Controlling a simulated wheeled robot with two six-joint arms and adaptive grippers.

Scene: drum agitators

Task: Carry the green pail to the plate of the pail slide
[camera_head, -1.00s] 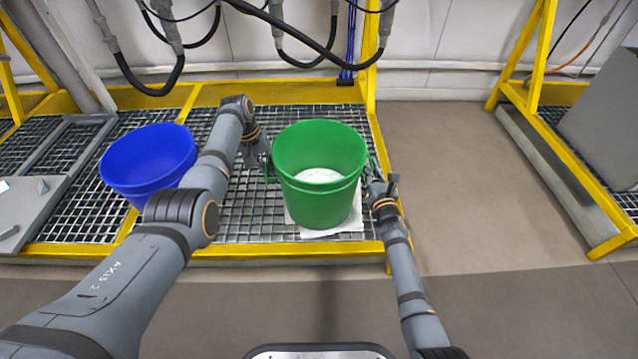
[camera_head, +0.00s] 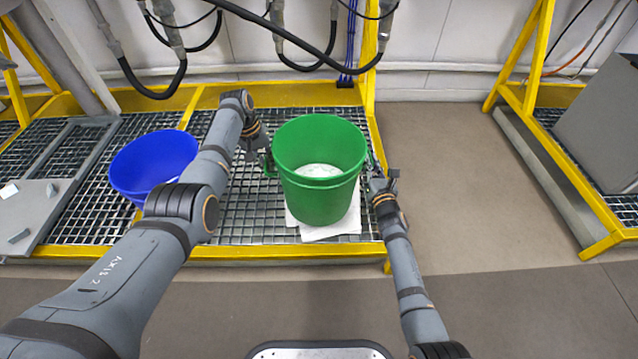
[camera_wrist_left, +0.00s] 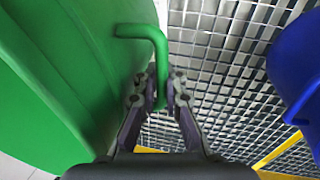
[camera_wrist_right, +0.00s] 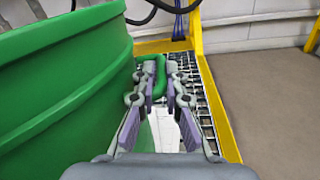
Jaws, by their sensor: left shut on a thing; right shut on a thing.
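The green pail (camera_head: 320,200) is upright between my arms, with white contents inside. It is over a white sheet on the grating; whether it touches the sheet is hard to tell. My left gripper (camera_head: 265,160) is shut on its left side handle, which shows in the left wrist view (camera_wrist_left: 160,75). My right gripper (camera_head: 378,172) is shut on its right side handle, seen in the right wrist view (camera_wrist_right: 160,75). A grey plate (camera_head: 42,205) at the far left, beside grey rails, may be the plate of the pail slide; I cannot be sure.
A blue pail (camera_head: 135,185) stands on the grating left of the green pail, partly behind my left arm. The white sheet (camera_head: 345,228) lies on the grating. A yellow frame edge (camera_head: 290,250) runs along the front. Hoses (camera_head: 290,55) hang behind. Floor to the right is clear.

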